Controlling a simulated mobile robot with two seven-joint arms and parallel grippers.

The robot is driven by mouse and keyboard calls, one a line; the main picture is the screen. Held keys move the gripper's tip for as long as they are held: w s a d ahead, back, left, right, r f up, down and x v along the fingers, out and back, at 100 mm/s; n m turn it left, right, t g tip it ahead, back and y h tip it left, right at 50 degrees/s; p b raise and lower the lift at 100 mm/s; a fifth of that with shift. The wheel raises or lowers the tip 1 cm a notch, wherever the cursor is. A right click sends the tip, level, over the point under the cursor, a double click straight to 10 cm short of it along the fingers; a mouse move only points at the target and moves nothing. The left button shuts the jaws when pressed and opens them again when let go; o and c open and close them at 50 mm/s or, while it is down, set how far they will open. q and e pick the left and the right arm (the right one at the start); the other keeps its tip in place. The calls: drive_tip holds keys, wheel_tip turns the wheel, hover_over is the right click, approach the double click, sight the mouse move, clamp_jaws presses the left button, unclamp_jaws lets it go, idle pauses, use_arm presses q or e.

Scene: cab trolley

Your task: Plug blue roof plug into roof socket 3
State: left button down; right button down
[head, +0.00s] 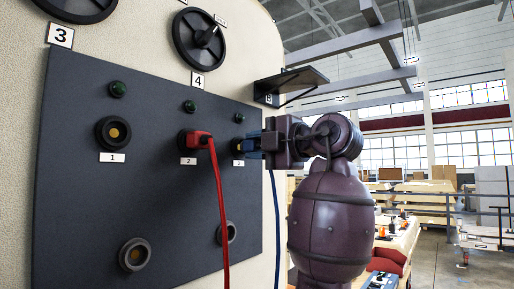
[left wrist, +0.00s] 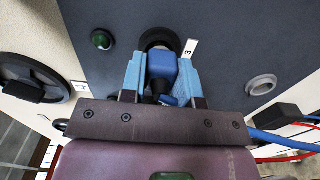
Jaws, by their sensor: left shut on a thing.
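The dark panel (head: 150,215) carries sockets labelled 1, 2 and 3. Socket 3, with its label (head: 238,162), is mostly hidden in the head view by my gripper and the plug. In the left wrist view its dark ring (left wrist: 174,36) shows just beyond the blue plug (left wrist: 161,68). My left gripper (head: 262,142) is shut on the blue plug, which also shows in the head view (head: 253,145), with its nose at the socket. I cannot tell how deep it sits. Its blue cable (head: 276,215) hangs down. My right gripper is not in view.
A red plug (head: 197,139) sits in socket 2, its red cable (head: 222,220) hanging in front of the panel. Socket 1 (head: 113,133) is empty. Black handwheels (head: 199,38) and a small shelf (head: 290,82) are above.

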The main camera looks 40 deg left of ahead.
use_arm(q)
drive_tip(key=shift+a, duration=0.5)
idle(0.4)
drive_tip(key=c, duration=0.8)
unclamp_jaws()
drive_tip(key=d, duration=0.3)
drive_tip(key=d+b, duration=0.1)
drive_tip(key=d, duration=0.3)
drive_tip(key=d+b, duration=0.1)
drive_tip(key=d, duration=0.2)
drive_tip(key=shift+s+d, duration=0.35)
